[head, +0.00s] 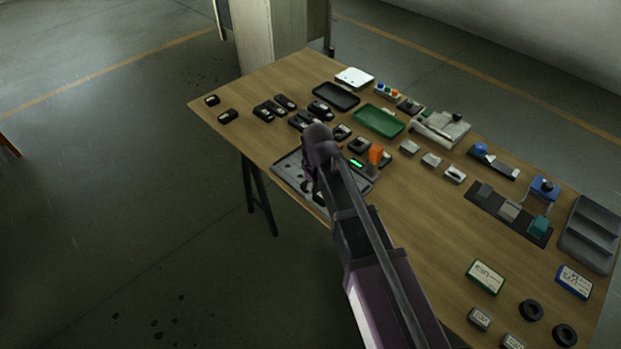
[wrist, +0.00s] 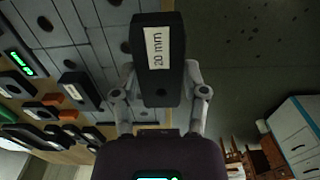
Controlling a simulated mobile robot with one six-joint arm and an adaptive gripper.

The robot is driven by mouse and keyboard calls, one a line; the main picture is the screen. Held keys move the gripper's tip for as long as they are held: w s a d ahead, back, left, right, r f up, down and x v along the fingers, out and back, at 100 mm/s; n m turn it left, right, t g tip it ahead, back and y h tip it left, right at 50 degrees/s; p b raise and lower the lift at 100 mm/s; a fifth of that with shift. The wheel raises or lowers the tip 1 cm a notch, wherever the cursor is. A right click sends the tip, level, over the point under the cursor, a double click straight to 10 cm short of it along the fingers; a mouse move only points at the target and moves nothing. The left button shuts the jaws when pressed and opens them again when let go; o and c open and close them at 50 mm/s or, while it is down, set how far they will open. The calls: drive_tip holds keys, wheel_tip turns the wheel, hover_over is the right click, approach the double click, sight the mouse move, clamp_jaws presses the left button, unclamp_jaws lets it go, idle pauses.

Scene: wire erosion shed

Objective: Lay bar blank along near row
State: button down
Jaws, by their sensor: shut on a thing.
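My gripper (wrist: 160,82) is shut on a dark bar (wrist: 157,88) with a white label reading "20 mm", which I take as the bar blank. The bar runs lengthwise away from the palm, with a finger on each side. A grey plate (wrist: 85,35) with dark holes and dividing lines lies behind and left of the bar in the wrist view. In the head view the plate (head: 283,166) is at the table's left edge, and my arm covers part of it. My gripper and the bar are mostly hidden there. I cannot tell whether the bar touches the plate.
Several black blocks stand on the wooden table (head: 430,225) beyond the plate. An orange block (head: 375,154) and a green-lit display (head: 356,163) sit at the plate's right side. A green tray (head: 379,121) and a black tray (head: 336,96) lie farther back. Open floor lies left.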

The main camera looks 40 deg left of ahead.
drive_tip(key=w+a, duration=0.2)
drive_tip(key=a, duration=0.1)
drive_tip(key=w+a, duration=0.2)
drive_tip(key=shift+a+f, duration=0.2)
drive_tip(key=shift+f, duration=0.1)
drive_tip(key=shift+w+a, duration=0.25)
drive_tip(key=shift+a, duration=0.05)
drive_tip(key=shift+w+a+f+b, duration=0.15)
drive_tip(key=shift+a+f+b, duration=0.1)
drive_tip(key=shift+f+b, duration=1.6)
drive_tip(key=shift+b, duration=0.25)
drive_tip(key=shift+f+b, duration=0.35)
drive_tip(key=shift+f, duration=0.05)
drive_tip(key=shift+c, duration=0.6)
unclamp_jaws()
drive_tip(key=shift+r, duration=0.2)
wheel_tip(320, 180, up, 12)
drive_tip(key=p, duration=1.2)
drive_tip(key=shift+r+p, duration=0.25)
drive_tip(key=shift+p, duration=0.15)
